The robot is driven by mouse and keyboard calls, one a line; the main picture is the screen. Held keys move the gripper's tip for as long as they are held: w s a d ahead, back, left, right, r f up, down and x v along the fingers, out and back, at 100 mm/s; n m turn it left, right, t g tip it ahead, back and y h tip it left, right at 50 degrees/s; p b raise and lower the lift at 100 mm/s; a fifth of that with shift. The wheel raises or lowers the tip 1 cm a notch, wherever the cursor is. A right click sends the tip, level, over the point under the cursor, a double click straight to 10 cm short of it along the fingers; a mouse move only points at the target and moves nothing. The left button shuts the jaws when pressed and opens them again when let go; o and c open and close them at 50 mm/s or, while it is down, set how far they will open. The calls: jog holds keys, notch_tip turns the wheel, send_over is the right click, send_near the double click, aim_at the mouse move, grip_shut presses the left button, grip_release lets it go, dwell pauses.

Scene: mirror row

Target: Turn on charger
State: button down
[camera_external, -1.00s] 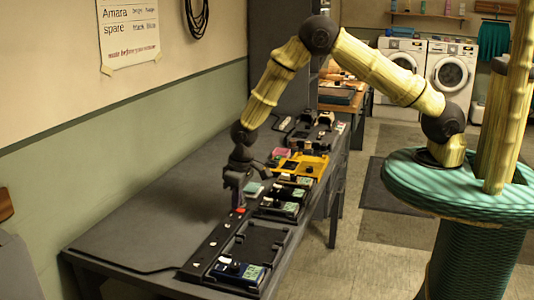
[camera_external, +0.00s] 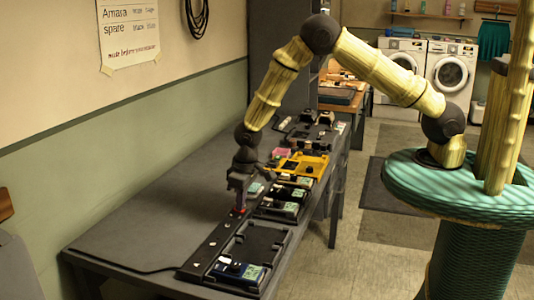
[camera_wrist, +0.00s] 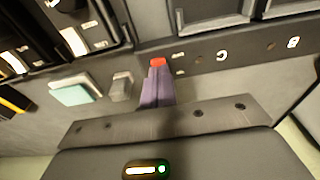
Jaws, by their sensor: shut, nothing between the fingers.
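The charger is a long dark strip (camera_external: 207,248) with white marks along the near end of the grey table. A small red switch (camera_external: 237,212) sits on it, just under my gripper (camera_external: 240,207). In the wrist view the red switch (camera_wrist: 157,62) is right at the tips of my purple fingers (camera_wrist: 158,75). The fingers are shut together with nothing between them and point down at the switch. They touch it or are very close; I cannot tell which. The fingers partly cover the switch, and its position is not clear.
A dark tray (camera_external: 242,280) holds a blue device (camera_external: 238,270) at the near end. More trays with devices, a yellow tray (camera_external: 312,165) and a pink item (camera_external: 281,152) stand farther along. The table's left part (camera_external: 150,210) is clear. A wall runs along the left.

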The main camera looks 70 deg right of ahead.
aim_at(244, 211)
jog(key=shift+s+r, duration=0.1)
jog(key=shift+s, duration=0.05)
jog(key=r+p, duration=0.2)
jog(key=r, duration=0.1)
jog(key=r+p, duration=0.1)
jog(key=shift+s+r, duration=0.25)
jog(key=shift+s, duration=0.05)
jog(key=shift+r+b, duration=0.3)
jog(key=shift+b, duration=0.1)
notch_tip(244, 211, up, 9)
jog(key=s+b, duration=0.1)
jog(key=shift+s+f, duration=0.15)
jog(key=shift+f+b, duration=0.1)
jog(key=shift+b, duration=0.3)
jog(key=b, duration=0.2)
jog(key=w+b, duration=0.1)
jog(key=b, duration=0.1)
jog(key=shift+w+r, duration=0.2)
jog(key=shift+w, duration=0.05)
